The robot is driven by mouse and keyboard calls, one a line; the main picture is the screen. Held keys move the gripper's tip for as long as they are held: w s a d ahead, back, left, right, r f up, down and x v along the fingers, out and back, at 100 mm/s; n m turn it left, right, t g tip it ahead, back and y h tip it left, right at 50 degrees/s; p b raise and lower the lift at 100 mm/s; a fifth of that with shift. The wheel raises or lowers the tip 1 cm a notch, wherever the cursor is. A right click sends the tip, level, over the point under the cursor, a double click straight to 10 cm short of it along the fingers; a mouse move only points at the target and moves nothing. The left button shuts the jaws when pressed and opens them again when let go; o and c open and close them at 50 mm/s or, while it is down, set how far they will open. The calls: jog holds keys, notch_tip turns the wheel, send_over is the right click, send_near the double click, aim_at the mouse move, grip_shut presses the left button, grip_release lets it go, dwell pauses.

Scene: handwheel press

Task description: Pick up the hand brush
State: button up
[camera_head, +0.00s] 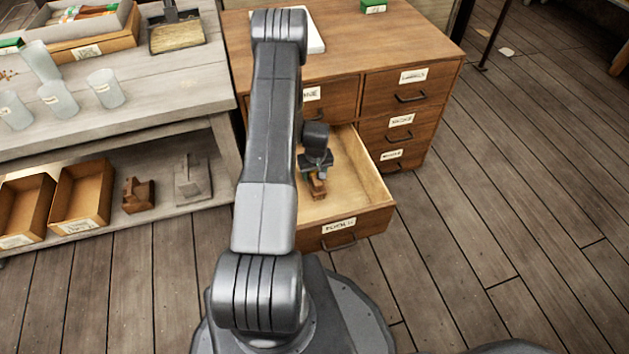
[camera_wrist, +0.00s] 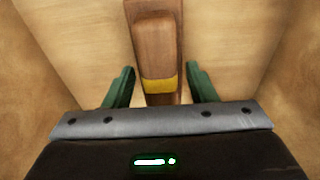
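The hand brush appears to be the brown wooden piece with a yellow band (camera_head: 318,188) lying in the open drawer. In the wrist view its wooden body (camera_wrist: 156,40) runs from the top edge down between my fingers; its bristles cannot be made out. My gripper (camera_head: 316,168) is lowered into the drawer over it. In the wrist view its two green fingers stand apart, one on each side of the piece, with a visible gap on both sides. The gripper body hides the near end.
The open drawer (camera_head: 374,170) has walls close around my gripper. The wooden cabinet (camera_head: 440,50) stands behind it. Wooden bins (camera_head: 82,195) sit below. Floor at right is clear.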

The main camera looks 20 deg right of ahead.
jog(key=c, duration=0.7)
notch_tip(320, 180, up, 10)
jog(key=p, duration=0.3)
jog(key=o, duration=0.7)
jog(key=shift+c, duration=0.2)
jog(key=c, duration=0.4)
jog(key=shift+o, duration=0.2)
